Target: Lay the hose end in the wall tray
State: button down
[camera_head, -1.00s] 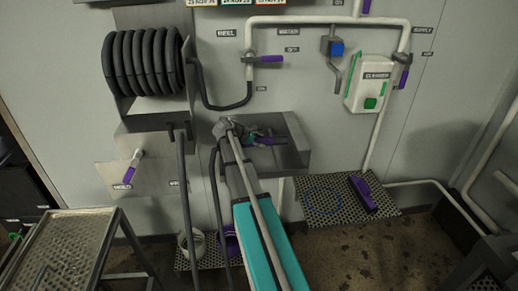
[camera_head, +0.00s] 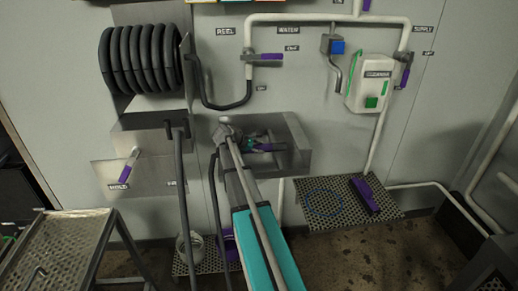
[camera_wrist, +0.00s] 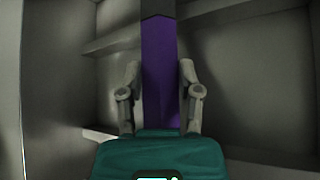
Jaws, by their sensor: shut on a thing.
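My gripper (camera_head: 250,146) is at the grey wall tray (camera_head: 296,152), in front of or over its left and middle part. It is shut on a purple piece, which I take for the hose end (camera_wrist: 160,75). In the wrist view this piece stands upright between the two fingers, with a dark part above it. In the head view its purple part (camera_head: 265,147) points right over the tray. I cannot tell whether it touches the tray floor. My forearm hides part of the tray's left side. Grey tray-like walls surround the gripper in the wrist view.
A black hose reel (camera_head: 142,60) hangs at upper left, with a lever plate (camera_head: 110,175) below. White pipes (camera_head: 330,20) and a cleaner box (camera_head: 371,84) are on the wall. A perforated shelf (camera_head: 340,212) holds a purple tool (camera_head: 364,195). A metal step (camera_head: 60,240) stands lower left.

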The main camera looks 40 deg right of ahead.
jog(key=shift+f, duration=0.1)
jog(key=c, duration=0.7)
grip_release()
jog(key=shift+c, duration=0.2)
jog(key=o, duration=0.5)
jog(key=shift+c, duration=0.2)
jog(key=shift+a+r+p, duration=0.3)
jog(key=shift+r+p, duration=0.05)
jog(key=shift+r, duration=0.05)
jog(key=p+v, duration=0.3)
jog(key=v, duration=0.3)
jog(key=shift+a+r+p, duration=0.15)
jog(key=shift+a+p, duration=0.15)
jog(key=shift+a, duration=0.05)
jog(key=shift+w, duration=0.1)
